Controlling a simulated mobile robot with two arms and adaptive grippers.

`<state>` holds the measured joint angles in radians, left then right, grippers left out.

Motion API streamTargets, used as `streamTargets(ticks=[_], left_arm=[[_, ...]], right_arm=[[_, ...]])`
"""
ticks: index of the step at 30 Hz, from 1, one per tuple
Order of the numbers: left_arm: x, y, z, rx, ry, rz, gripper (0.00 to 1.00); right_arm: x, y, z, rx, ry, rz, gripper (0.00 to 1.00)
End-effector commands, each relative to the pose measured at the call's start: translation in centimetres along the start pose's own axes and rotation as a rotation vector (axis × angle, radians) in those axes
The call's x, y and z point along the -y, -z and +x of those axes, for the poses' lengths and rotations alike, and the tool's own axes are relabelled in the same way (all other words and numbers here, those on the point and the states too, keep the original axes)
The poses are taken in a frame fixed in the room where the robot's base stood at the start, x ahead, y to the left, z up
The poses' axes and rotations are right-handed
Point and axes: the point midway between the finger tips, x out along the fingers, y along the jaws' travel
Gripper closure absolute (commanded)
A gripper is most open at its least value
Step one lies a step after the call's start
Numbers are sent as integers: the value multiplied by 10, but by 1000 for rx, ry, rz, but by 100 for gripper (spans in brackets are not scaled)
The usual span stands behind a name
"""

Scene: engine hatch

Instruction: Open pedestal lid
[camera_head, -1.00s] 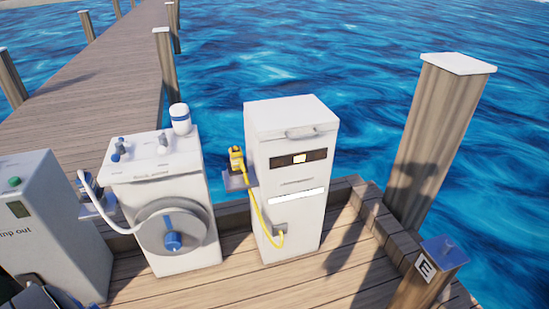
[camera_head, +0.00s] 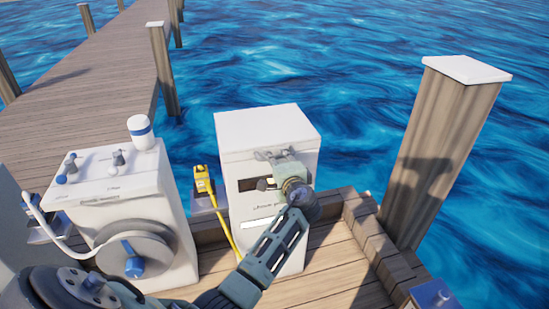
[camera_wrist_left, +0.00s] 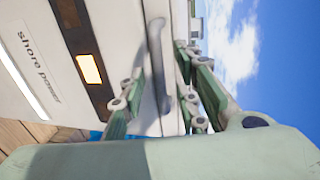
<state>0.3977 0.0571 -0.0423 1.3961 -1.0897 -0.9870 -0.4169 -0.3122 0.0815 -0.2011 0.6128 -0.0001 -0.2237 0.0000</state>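The white shore power pedestal (camera_head: 238,185) stands at the dock's edge with its lid (camera_head: 262,125) down. My left gripper (camera_head: 278,158) is at the front of the pedestal by the handle. In the left wrist view its fingers (camera_wrist_left: 160,100) are apart, one on each side of the handle. I cannot tell whether either finger touches it. My arm hides part of the pedestal's front. My right gripper is not in view.
A white pedestal with a hose reel (camera_head: 130,250) stands to the left. A yellow plug and cable (camera_head: 203,180) hang between the two pedestals. A thick wooden post (camera_head: 438,150) rises at the right. Blue water (camera_head: 330,60) lies behind.

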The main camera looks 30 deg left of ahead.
Motion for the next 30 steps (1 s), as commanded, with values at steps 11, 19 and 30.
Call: streamTargets(ticks=[11, 19, 30], left_arm=[[-1, 0, 31, -1, -1, -2, 70], [-1, 0, 31, -1, -2, -2, 75], [-1, 0, 31, -1, -2, -1, 100]], right_arm=[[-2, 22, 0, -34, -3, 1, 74], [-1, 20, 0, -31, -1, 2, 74], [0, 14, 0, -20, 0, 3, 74]])
